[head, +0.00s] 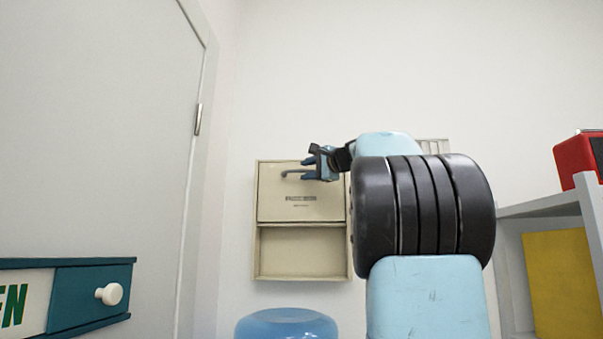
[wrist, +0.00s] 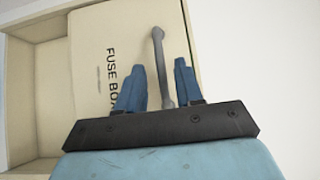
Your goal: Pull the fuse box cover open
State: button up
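The beige fuse box (head: 256,250) hangs on the wall in the head view. Its cover (head: 275,207), labelled FUSE BOX, spans the upper part; below it an open recess shows. The cover (wrist: 90,60) fills much of the wrist view, turned sideways. A grey bar handle (wrist: 159,55) runs up between the fingers of my gripper (wrist: 158,82); the handle (head: 291,172) also shows in the head view. My blue gripper (head: 312,168) is at the cover's upper right. Its fingers are apart, with gaps visible on both sides of the handle. The handle's near end is close to the gripper's palm.
A grey door (head: 100,130) is at left, with a teal sign (head: 90,290) bearing a white knob in front. A blue rounded object (head: 287,324) stands below the box. A shelf (head: 540,205) with a red item (head: 575,160) is at right.

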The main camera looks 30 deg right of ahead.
aim_at(304, 171)
jog(key=shift+w+a, duration=0.15)
jog(key=shift+w, duration=0.65)
jog(key=shift+w+a, duration=0.15)
jog(key=shift+w, duration=0.6)
jog(key=shift+c, duration=0.3)
grip_shut()
